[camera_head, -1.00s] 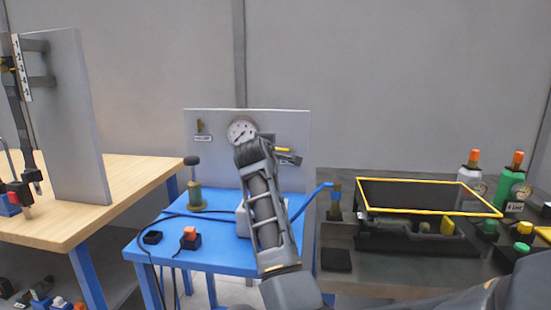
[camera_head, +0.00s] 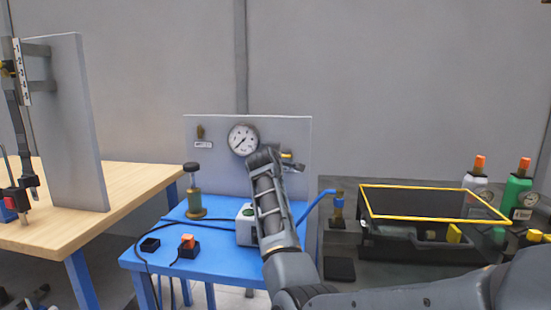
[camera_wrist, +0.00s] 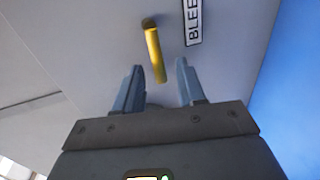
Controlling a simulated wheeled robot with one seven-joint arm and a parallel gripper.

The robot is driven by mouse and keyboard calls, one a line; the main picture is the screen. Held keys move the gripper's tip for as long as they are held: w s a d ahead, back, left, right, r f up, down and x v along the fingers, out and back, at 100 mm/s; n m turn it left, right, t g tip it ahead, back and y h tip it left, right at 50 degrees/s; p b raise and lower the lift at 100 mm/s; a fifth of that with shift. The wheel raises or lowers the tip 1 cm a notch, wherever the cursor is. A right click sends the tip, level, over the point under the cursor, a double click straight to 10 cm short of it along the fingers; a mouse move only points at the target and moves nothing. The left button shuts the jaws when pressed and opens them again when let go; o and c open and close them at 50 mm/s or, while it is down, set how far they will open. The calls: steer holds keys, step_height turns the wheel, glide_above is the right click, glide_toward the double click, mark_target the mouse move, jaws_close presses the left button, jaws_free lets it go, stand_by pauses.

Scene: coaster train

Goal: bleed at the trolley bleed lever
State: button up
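The bleed lever is a short yellow bar on the grey panel (camera_head: 222,125) of the blue trolley (camera_head: 150,258). In the wrist view the lever (camera_wrist: 155,52) stands beside a label reading "BLEE", cut off by the picture edge. My gripper (camera_wrist: 157,82) is open, with one finger on each side of the lever's near end. I see gaps on both sides and no clear contact. In the head view the yellow lever (camera_head: 287,155) shows just right of my gripper's end, and my arm hides part of the panel there.
A round gauge (camera_head: 243,140) sits left of my gripper on the panel. On the trolley stand a green pump-like cylinder (camera_head: 195,200), a white box (camera_head: 245,228) and an orange button (camera_head: 188,241). A yellow-rimmed black case (camera_head: 385,230) is at right.

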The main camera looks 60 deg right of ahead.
jaws_close()
stand_by(0.3)
steer(key=shift+r+m, duration=0.15)
steer(key=shift+m, duration=0.15)
steer(key=r+m+t, duration=0.1)
steer(key=m, duration=0.2)
steer(key=s+r+m+t, duration=0.1)
steer(key=m, duration=0.2)
steer(key=s+d+r+m, duration=0.1)
steer(key=m, duration=0.2)
steer(key=shift+s+t, duration=0.2)
steer(key=shift+t, duration=0.2)
steer(key=m, duration=0.1)
steer(key=s+m, duration=0.1)
steer(key=shift+d+r+m, duration=0.15)
steer(key=shift+r+m, duration=0.05)
steer(key=shift+m, duration=0.1)
steer(key=shift+s+d+r+m+t+b, duration=0.1)
steer(key=shift+s+m+t+b, duration=0.15)
steer(key=shift+m, duration=0.35)
steer(key=shift+s+d+f+m+t+b, duration=0.15)
steer(key=shift+m+b, duration=0.2)
steer(key=shift+m, duration=0.25)
steer(key=shift+s+r+m+t+b, duration=0.1)
steer(key=shift+s+r+m+b, duration=0.15)
steer(key=shift+m, duration=0.35)
